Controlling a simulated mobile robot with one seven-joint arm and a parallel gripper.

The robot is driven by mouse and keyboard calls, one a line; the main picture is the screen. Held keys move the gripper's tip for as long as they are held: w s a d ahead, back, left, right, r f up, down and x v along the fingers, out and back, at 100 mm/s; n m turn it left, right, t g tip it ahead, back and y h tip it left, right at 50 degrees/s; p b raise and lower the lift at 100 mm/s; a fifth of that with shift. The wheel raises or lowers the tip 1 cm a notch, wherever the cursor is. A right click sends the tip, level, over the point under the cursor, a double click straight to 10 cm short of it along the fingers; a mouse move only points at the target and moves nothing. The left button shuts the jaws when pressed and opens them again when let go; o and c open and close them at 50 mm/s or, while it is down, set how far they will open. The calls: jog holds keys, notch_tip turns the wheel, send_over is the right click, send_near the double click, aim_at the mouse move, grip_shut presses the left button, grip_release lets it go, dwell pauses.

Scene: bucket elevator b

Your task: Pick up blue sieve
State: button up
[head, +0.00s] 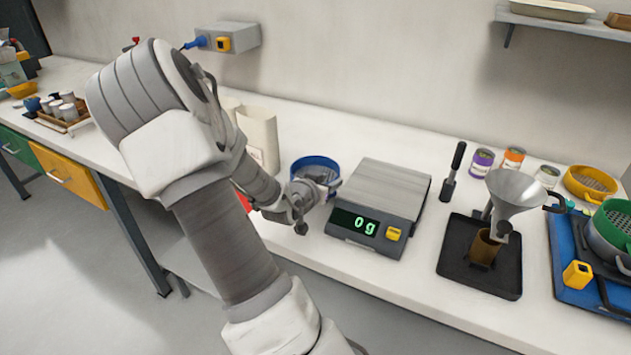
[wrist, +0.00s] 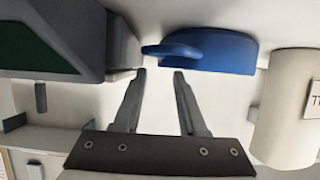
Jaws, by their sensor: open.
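The blue sieve (head: 309,163) stands on the white counter between the scale and the white bags in the head view. In the wrist view the blue sieve (wrist: 222,52) is at the top, with its rounded blue tab (wrist: 170,50) pointing left. My gripper (head: 322,190) is in front of the sieve in the head view and hides part of it. In the wrist view my gripper (wrist: 159,72) is open, with nothing between its fingers. The fingertips are close to the tab and below it in the picture; I cannot tell if they touch.
The scale (head: 393,187), reading 0 g, stands just right of my gripper. White bags (head: 258,138) stand left of the sieve.

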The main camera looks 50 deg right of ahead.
jog(key=x, duration=0.4)
jog(key=shift+w+f, duration=0.1)
jog(key=shift+f, duration=0.2)
jog(key=shift+c, duration=0.3)
grip_shut()
jog(key=shift+a, duration=0.1)
dwell(0.8)
